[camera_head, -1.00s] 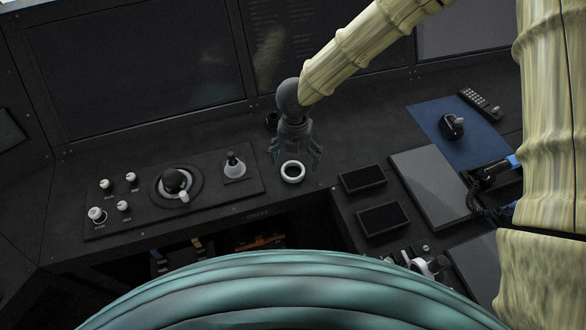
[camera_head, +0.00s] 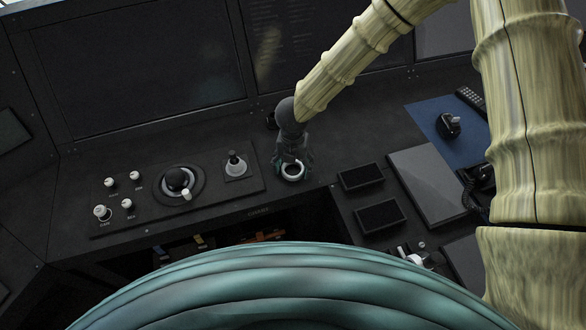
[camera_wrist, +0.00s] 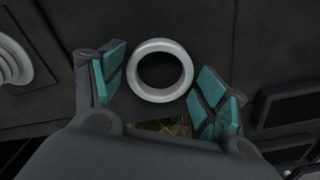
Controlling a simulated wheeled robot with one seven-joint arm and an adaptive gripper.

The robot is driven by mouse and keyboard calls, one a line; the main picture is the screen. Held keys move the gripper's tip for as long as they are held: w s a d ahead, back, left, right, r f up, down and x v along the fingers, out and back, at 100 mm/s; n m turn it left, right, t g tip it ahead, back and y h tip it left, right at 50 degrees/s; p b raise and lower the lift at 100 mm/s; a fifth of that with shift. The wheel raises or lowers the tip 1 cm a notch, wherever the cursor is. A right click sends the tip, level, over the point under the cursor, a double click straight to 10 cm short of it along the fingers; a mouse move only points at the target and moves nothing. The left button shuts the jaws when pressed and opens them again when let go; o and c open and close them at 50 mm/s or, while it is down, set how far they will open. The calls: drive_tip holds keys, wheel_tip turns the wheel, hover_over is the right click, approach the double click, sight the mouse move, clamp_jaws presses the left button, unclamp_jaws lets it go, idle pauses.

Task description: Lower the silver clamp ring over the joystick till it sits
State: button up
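The silver clamp ring (camera_head: 292,172) lies flat on the dark console, right of the joystick. In the wrist view the ring (camera_wrist: 133,72) shows whole, with dark console through its hole. My gripper (camera_head: 293,164) is low over the ring. In the wrist view my gripper (camera_wrist: 160,70) is open, with one teal-padded finger on each side of the ring and a small gap at each side. The joystick (camera_head: 234,158) has a dark knob and a pale boot on a square plate. At the wrist view's left edge a pale ribbed boot (camera_wrist: 12,62) shows only in part.
A round dial with a dark ball (camera_head: 177,179) and several white knobs (camera_head: 102,212) are left of the joystick. Two dark trays (camera_head: 361,177) are to the right. Screens (camera_head: 140,65) rise behind. An open shelf (camera_head: 225,240) lies below the console's front edge.

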drive_tip(key=c, duration=0.5)
drive_tip(key=shift+r, duration=0.1)
drive_tip(key=shift+r+b, duration=0.5)
drive_tip(key=shift+r, duration=0.05)
wheel_tip(320, 180, up, 2)
drive_tip(key=shift+r+b, duration=0.1)
drive_tip(key=shift+b, duration=0.5)
drive_tip(key=s+a+b, duration=0.1)
drive_tip(key=s+b, duration=0.1)
drive_tip(key=s, duration=0.3)
drive_tip(key=s+r+b, duration=0.1)
drive_tip(key=s, duration=0.4)
drive_tip(key=s+a+b, duration=0.1)
drive_tip(key=s+b, duration=0.1)
drive_tip(key=s, duration=0.4)
drive_tip(key=shift+a+r+b, duration=0.3)
drive_tip(key=shift+b, duration=0.05)
